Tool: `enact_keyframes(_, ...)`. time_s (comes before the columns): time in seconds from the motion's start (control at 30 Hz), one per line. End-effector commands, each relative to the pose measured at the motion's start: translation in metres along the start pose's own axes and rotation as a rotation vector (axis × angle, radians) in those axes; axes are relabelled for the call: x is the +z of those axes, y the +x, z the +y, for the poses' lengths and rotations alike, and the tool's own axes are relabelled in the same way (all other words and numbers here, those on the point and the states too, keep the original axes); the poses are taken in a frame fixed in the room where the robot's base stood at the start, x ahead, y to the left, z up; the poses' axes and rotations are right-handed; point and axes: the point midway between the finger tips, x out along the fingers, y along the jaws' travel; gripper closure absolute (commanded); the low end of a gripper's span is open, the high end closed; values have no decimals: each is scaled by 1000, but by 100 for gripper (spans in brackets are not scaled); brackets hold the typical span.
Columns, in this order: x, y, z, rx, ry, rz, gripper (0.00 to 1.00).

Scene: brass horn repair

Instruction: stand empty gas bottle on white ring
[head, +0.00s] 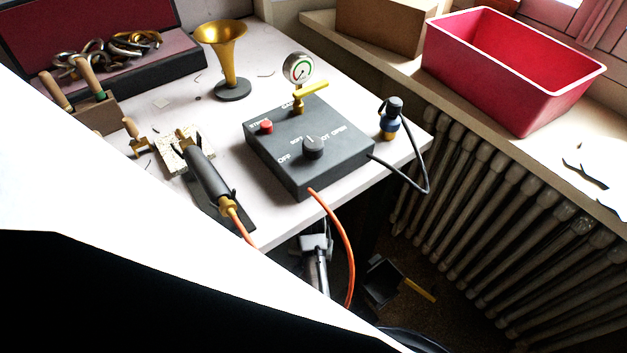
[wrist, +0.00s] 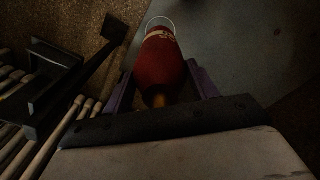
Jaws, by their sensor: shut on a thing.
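A red gas bottle (wrist: 160,62) with a pale band of markings is in the middle of the wrist view. Its brass-coloured neck points toward the camera. My gripper (wrist: 161,86) is shut on the bottle, with one purple finger on each side of it. The white ring (wrist: 160,17) shows as a thin arc just past the far end of the bottle, on or near the grey floor. The bottle hides the rest of the ring, and I cannot tell if the bottle touches the floor. Neither the bottle, the ring nor my gripper can be made out in the head view.
A black dustpan (wrist: 55,82) lies left of the bottle, beside the radiator (wrist: 52,143). In the head view, the bench (head: 205,95) carries a grey control box (head: 285,130), a torch (head: 207,172) and a brass horn bell (head: 228,55). An orange hose (head: 345,245) hangs off its edge.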

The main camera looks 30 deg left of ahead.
Motion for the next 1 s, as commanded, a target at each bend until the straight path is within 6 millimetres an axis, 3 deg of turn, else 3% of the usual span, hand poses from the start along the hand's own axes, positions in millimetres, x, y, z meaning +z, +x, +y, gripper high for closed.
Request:
enact_keyframes(0.13,0,5,0,0,0,-1,97)
enact_keyframes(0.4,0,51,0,0,0,-1,97)
enact_keyframes(0.63,0,69,0,0,0,1,97)
enact_keyframes(0.8,0,93,0,0,-1,-1,97)
enact_keyframes(1.0,0,100,0,-1,0,2,97)
